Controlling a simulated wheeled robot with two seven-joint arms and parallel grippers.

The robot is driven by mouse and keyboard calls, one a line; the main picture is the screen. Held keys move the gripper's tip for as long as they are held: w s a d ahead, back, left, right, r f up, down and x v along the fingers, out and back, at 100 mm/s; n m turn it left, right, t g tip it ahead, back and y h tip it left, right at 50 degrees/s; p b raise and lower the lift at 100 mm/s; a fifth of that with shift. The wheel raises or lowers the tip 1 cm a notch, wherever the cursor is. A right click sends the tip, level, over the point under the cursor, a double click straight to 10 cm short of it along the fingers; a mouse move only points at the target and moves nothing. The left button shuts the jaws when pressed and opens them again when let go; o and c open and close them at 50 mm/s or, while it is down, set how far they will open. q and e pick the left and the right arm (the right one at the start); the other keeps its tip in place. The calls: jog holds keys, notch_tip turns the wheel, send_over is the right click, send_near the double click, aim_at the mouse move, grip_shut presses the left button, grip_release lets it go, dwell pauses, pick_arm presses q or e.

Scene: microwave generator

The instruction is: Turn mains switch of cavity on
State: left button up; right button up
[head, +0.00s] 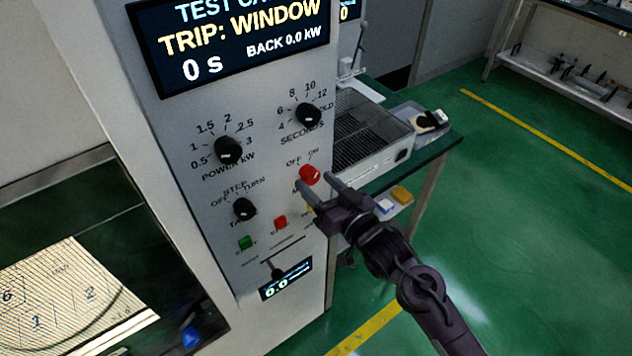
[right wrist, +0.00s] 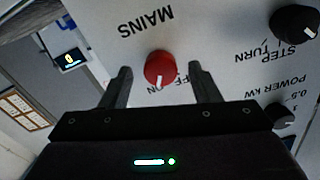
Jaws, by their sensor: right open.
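The red mains switch (head: 309,174) is a round knob on the white front panel (head: 262,125), under the labels OFF and ON. In the right wrist view the knob (right wrist: 160,67) appears upside down with a short white mark at its lower edge; I cannot tell surely which label it points to. My right gripper (head: 317,184) is open at the knob, with one finger on each side. In the wrist view gaps show between the knob and both fingers (right wrist: 160,80). My left gripper is out of view.
The display (head: 235,40) reads TRIP: WINDOW, 0 s and BACK 0.0 kW. Black knobs (head: 228,149), a green button (head: 245,242) and a red button (head: 280,222) share the panel. A cavity with a numbered mat (head: 65,295) is at left. Green floor at right is clear.

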jog(key=b+v, duration=0.1)
jog(key=v, duration=0.5)
jog(key=shift+s+b, duration=0.2)
jog(key=shift+b, duration=0.2)
jog(key=shift+d, duration=0.1)
